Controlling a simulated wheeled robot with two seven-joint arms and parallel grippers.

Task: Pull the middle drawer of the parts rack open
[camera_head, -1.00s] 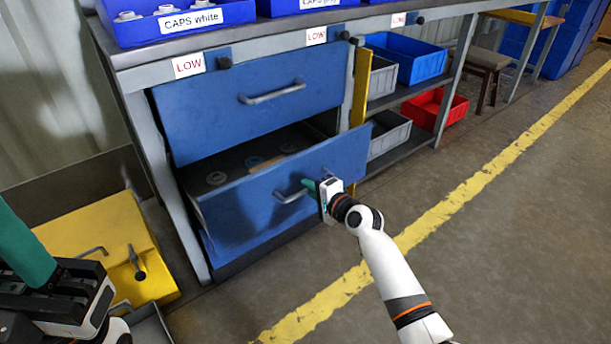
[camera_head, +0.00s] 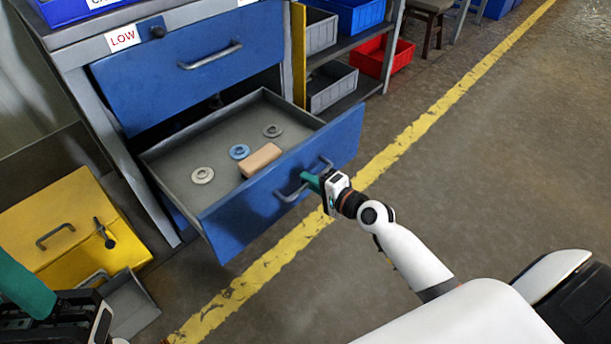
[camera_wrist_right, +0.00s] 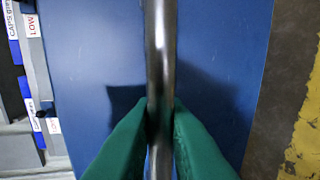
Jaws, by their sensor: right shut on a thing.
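The middle drawer (camera_head: 235,222) of the blue parts rack is pulled well out, so its grey inside shows. Its bar handle (camera_head: 289,195) is on the blue front. My right gripper (camera_head: 310,181) is shut on this handle. In the right wrist view, the green fingers of my right gripper (camera_wrist_right: 160,112) close on both sides of the metal handle bar (camera_wrist_right: 160,45). The upper drawer (camera_head: 190,78) is closed. My left gripper (camera_head: 40,300) shows only partly at the lower left, and its fingertips are not clear.
Inside the drawer are a tan block (camera_head: 262,159), a blue ring (camera_head: 239,152) and two grey rings (camera_head: 203,175). A yellow box (camera_head: 55,215) with a handle stands left of the rack. Bins are on shelves to the right. The floor (camera_head: 500,170) at right is clear.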

